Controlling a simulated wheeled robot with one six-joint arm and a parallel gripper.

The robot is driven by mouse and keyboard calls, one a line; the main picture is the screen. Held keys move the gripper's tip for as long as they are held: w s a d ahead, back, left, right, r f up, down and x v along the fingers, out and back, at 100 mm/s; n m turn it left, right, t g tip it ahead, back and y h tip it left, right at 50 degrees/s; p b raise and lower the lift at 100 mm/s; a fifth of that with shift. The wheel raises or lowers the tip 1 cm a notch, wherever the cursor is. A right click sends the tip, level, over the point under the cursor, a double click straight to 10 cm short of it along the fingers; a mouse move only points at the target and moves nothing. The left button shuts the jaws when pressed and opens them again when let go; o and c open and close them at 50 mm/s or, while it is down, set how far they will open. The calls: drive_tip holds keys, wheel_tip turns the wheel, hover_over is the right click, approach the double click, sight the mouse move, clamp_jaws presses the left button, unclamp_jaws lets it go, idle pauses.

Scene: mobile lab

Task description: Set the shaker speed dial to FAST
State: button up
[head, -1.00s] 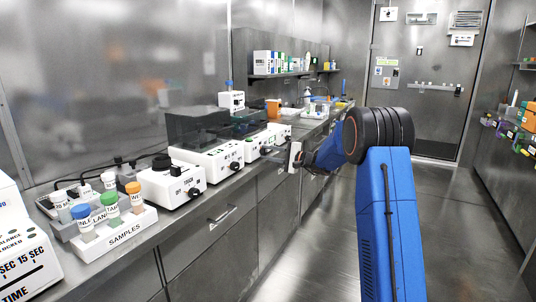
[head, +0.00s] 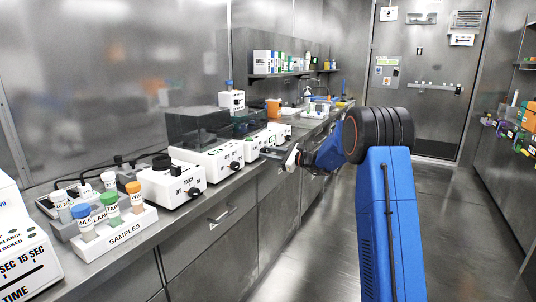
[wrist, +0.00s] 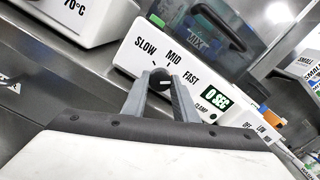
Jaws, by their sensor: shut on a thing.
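The shaker is a white box (wrist: 130,50) with a dark see-through lid (wrist: 205,35). Its front reads SLOW, MID, FAST, with a green display showing 0 SEC (wrist: 214,100). The black speed dial (wrist: 160,77) sits below these labels. My gripper (wrist: 160,88) is shut on the dial, one grey finger on each side. A short white mark on the dial lies nearly level in the wrist view and seems to point toward FAST, but it is small. In the head view my gripper (head: 272,153) is at the shaker's front (head: 254,143); the dial is hidden there.
A white 70°C unit (wrist: 70,14) stands to the shaker's left, and a unit marked OFF and LOW (wrist: 262,128) to its right. A SAMPLES rack (head: 124,232) is nearer on the steel bench. The floor (head: 300,262) by the bench is clear.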

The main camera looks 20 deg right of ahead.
drive_tip(key=shift+d+f+m, duration=0.1)
drive_tip(key=shift+m, duration=0.6)
drive_tip(key=o, duration=1.1)
drive_tip(key=shift+c, duration=0.2)
drive_tip(key=v, duration=1.7)
drive_tip(key=shift+s, duration=0.2)
drive_tip(key=shift+d, duration=0.15)
